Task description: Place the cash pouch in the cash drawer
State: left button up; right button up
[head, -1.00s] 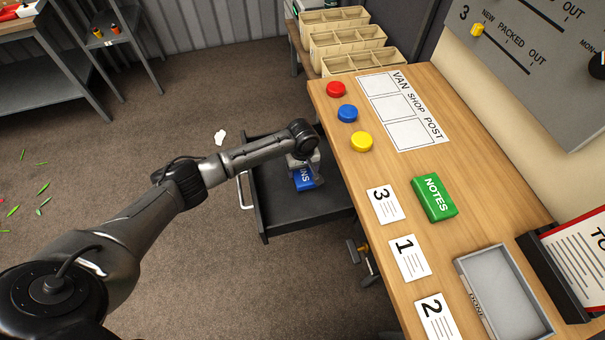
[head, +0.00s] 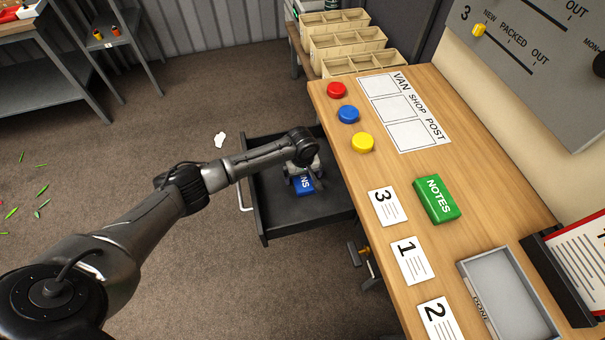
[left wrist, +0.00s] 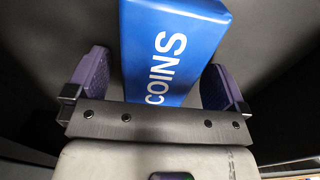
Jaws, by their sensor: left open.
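The blue pouch marked COINS (head: 304,184) lies in the open dark drawer (head: 285,222), partly hidden under my left gripper. In the left wrist view the blue COINS pouch (left wrist: 180,45) sits between the two purple fingertips, with a gap at each side. My left gripper (head: 303,178) is open and reaches down into the drawer over the pouch; it also shows in the left wrist view (left wrist: 155,85). A green pouch marked NOTES (head: 436,199) lies on the wooden bench, apart from the drawer. My right gripper is not in view.
The wooden bench (head: 400,165) stands right of the drawer. On it are red, blue (head: 349,114) and yellow discs, numbered cards (head: 412,260) and a grey tray (head: 480,310). Wooden crates (head: 347,40) stand behind. Floor left of the drawer is mostly clear.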

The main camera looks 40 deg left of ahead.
pick_arm(q)
jog(key=shift+r, duration=0.1)
notch_tip(320, 180, up, 12)
jog(key=p, duration=0.4)
jog(key=shift+d+r+p, duration=0.1)
jog(key=shift+r+p, duration=0.05)
jog(key=shift+p, duration=0.2)
